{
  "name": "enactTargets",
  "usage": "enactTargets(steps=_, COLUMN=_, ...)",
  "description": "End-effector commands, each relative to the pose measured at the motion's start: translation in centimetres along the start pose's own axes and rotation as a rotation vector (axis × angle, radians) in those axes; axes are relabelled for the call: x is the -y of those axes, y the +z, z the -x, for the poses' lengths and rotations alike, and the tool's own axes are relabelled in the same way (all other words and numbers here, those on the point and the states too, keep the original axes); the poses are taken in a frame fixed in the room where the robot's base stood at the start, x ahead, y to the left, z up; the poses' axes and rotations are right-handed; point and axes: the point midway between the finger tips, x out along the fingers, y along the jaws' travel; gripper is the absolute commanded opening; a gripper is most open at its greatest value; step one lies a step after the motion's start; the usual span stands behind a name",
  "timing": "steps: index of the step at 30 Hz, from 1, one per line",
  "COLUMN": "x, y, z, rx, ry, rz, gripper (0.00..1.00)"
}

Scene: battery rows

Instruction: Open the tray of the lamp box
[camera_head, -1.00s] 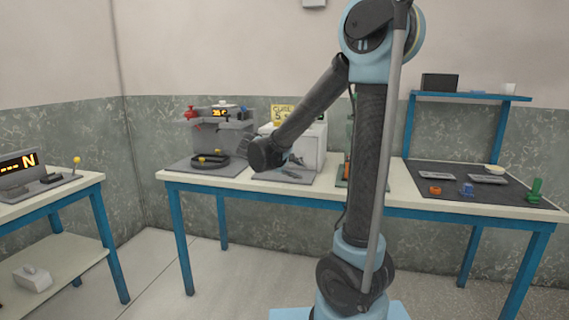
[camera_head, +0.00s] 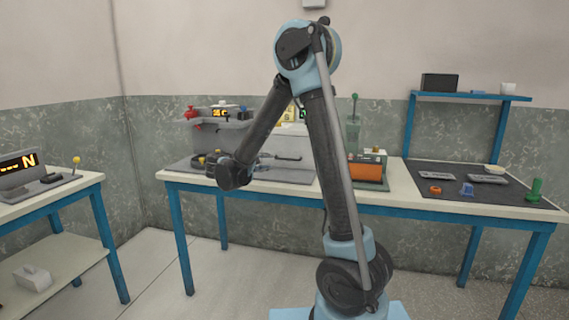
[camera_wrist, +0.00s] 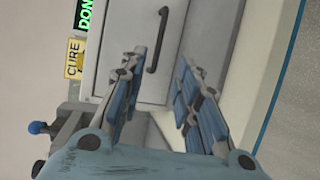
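The panel looks flush with the box. My gripper (camera_wrist: 161,62) is open and empty, its two blue-padded fingers apart. The handle lies ahead and between the fingertips in the picture; I cannot tell the gap in depth, and no contact shows.
A yellow CURE sign (camera_wrist: 75,55) and a green lit display (camera_wrist: 84,14) are beside the box. An orange-fronted device (camera_head: 366,171) stands right of my arm on the bench. A dark mat (camera_head: 450,200) with small parts lies farther right. A side table (camera_head: 62,200) stands left.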

Motion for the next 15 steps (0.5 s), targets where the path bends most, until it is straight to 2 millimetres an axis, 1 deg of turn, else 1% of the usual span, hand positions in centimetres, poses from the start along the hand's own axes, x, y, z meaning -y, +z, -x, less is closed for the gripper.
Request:
enactTargets(steps=1, x=0.0, y=0.1, z=-1.0, rx=0.003, ry=0.0, rz=-0.001, gripper=0.3)
enactTargets(steps=15, x=0.0, y=0.1, z=-9.1, rx=0.003, ry=-0.001, rz=-0.001, gripper=0.3)
